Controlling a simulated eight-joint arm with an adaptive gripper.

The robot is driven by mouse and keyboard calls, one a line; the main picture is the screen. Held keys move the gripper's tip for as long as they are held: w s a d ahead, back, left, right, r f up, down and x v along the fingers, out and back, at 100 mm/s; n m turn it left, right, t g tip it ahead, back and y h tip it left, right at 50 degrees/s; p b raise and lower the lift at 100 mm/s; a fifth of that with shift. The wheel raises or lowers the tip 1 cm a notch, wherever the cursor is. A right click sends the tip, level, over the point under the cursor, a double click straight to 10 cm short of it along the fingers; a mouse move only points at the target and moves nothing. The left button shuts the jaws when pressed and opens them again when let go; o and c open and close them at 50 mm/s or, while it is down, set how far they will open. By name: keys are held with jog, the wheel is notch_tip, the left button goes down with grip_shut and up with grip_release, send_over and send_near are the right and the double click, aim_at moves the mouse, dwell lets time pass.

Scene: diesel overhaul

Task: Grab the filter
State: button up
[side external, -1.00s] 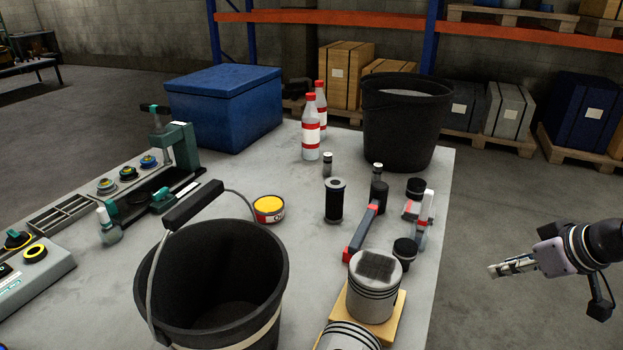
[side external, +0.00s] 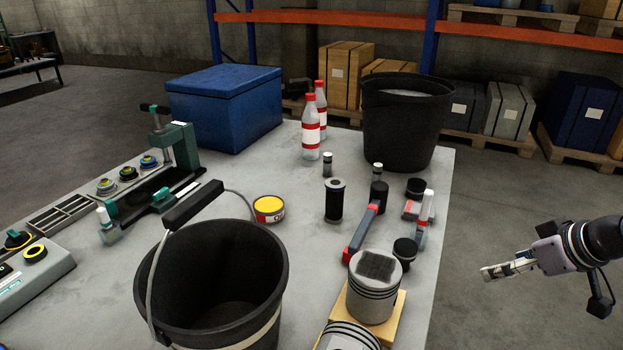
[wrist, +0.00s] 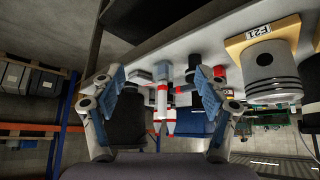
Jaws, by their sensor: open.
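A black cylinder with grey end caps (side external: 334,200), which looks like the filter, stands upright on the grey table, right of the yellow-topped tin. A shorter dark cylinder (side external: 379,193) stands to its right behind a red-ended tool. My gripper (side external: 484,273) is off the table's right edge, well apart from both cylinders, its fingers pointing left toward the table. In the wrist view my gripper (wrist: 163,88) has its two fingers spread with nothing held between them. That view appears upside down, and I cannot tell the filter there with certainty.
A piston (side external: 375,288) on a wooden block stands at the table's near right. A black bucket (side external: 208,285) with a raised handle is at the front. Another bucket (side external: 405,125), bottles (side external: 311,135) and a blue box (side external: 224,105) stand behind. The floor around my gripper is clear.

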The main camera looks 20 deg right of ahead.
jog(key=w+a+r+n, duration=0.2)
jog(key=w+r+n, duration=0.55)
jog(key=w, duration=0.25)
jog(key=n+g+h, duration=0.2)
jog(key=n+g, duration=0.1)
jog(key=n, duration=2)
send_over(335, 195)
jog(key=s, duration=0.1)
notch_tip(335, 195, down, 3)
jog(key=x, duration=0.5)
jog(key=shift+a+f, duration=0.25)
jog(key=shift+a, duration=0.05)
jog(key=shift+x, duration=2.8)
jog(key=shift+s, duration=0.2)
jog(key=c, duration=1.4)
